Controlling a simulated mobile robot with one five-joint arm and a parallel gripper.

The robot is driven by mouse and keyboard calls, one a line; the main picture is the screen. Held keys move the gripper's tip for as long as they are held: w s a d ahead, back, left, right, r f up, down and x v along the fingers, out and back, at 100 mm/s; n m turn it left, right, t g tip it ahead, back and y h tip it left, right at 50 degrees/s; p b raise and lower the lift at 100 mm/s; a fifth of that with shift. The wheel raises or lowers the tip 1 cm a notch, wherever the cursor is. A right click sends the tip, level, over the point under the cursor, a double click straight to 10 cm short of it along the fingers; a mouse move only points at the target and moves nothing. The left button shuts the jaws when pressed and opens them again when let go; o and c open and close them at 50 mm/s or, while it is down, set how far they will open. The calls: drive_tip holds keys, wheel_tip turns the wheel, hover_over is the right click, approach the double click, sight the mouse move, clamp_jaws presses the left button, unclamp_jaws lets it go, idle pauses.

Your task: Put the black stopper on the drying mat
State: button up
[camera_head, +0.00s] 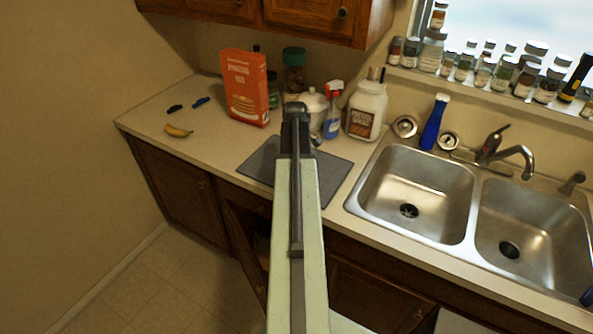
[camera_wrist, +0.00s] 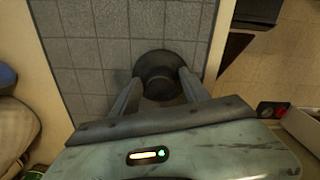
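The black stopper (camera_wrist: 160,72) is round and dark and sits between the two fingers of my gripper (camera_wrist: 160,82) in the wrist view. Both fingers meet its sides, so the gripper looks shut on it. Behind it in that view is the grey tiled drying mat (camera_wrist: 92,62); the height of the stopper over the mat is hard to tell. In the head view the mat (camera_head: 262,163) lies on the counter left of the sink, partly covered by my arm. My gripper (camera_head: 297,113) shows there as a dark end over the mat's far part, and the stopper cannot be made out.
Behind the mat stand an orange box (camera_head: 245,88), a lidded white pot (camera_head: 313,106), a spray bottle (camera_head: 332,112) and a large white jar (camera_head: 367,110). The double sink (camera_head: 416,190) is to the right. The counter's front edge is close.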

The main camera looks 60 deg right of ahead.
drive_tip(key=shift+r, duration=0.15)
wheel_tip(320, 180, up, 12)
drive_tip(key=p, duration=1.2)
drive_tip(key=w+a+m, duration=0.1)
drive_tip(key=w+a, duration=0.8)
drive_tip(key=a, duration=0.4)
drive_tip(key=w+a, duration=0.9)
drive_tip(key=a, duration=0.4)
drive_tip(key=w+a+m, duration=0.1)
drive_tip(key=a+m, duration=0.1)
drive_tip(key=a, duration=2.8)
drive_tip(key=shift+w, duration=0.3)
drive_tip(key=shift+a, duration=0.1)
